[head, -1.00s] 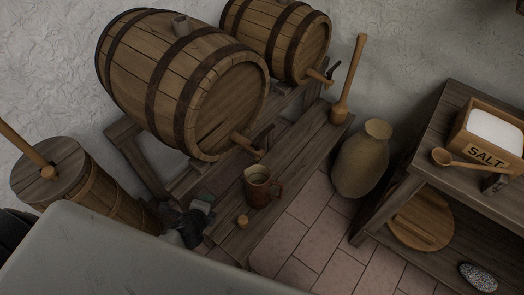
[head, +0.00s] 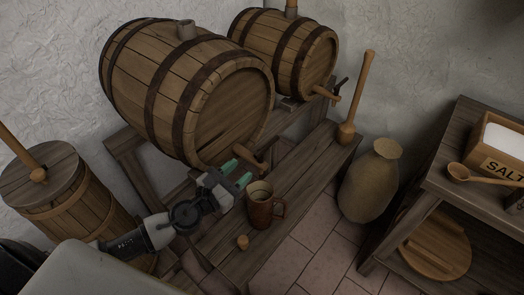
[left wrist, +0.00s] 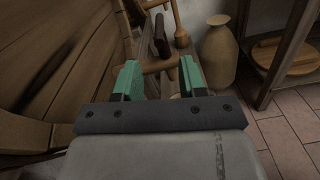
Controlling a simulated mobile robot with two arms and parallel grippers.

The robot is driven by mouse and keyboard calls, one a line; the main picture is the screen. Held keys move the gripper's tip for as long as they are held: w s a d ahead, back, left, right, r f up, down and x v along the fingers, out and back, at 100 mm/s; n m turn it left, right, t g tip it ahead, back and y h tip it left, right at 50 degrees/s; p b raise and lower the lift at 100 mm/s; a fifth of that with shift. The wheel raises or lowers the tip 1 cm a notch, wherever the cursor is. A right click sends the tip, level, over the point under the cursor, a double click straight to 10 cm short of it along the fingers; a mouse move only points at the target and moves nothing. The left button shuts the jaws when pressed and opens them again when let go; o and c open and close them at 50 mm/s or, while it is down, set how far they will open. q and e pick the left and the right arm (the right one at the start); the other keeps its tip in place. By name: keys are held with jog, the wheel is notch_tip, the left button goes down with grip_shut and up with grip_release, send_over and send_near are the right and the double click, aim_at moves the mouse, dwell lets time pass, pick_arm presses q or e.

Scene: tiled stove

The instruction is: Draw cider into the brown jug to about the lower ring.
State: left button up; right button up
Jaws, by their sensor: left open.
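The brown jug (head: 260,212) stands upright on the bench, below the wooden tap (head: 247,157) of the large barrel (head: 185,95). Its handle points right, and its inside looks pale; I cannot tell the level in it. My left gripper (head: 238,174) is open, with green finger pads, just left of the jug and close under the tap. In the left wrist view the tap (left wrist: 158,66) shows ahead between the open fingers, with a dark lever (left wrist: 160,36) beyond. Nothing is held. The jug is mostly hidden there. My right gripper is not in view.
A smaller barrel (head: 290,50), a wooden mallet (head: 347,130) and a tall clay jar (head: 370,182) are behind and right. A churn (head: 75,200) stands left.

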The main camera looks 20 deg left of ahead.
aim_at(258, 155)
pick_arm(q)
jog(key=p+x, duration=0.1)
jog(key=x, duration=0.7)
jog(key=shift+w+d, duration=0.1)
jog(key=shift+w, duration=0.25)
jog(key=shift+w+d, duration=0.15)
jog(key=shift+w, duration=0.2)
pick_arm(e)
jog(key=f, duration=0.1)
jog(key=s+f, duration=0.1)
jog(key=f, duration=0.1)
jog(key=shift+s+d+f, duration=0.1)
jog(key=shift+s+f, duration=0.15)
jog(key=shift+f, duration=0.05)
pick_arm(q)
grip_shut()
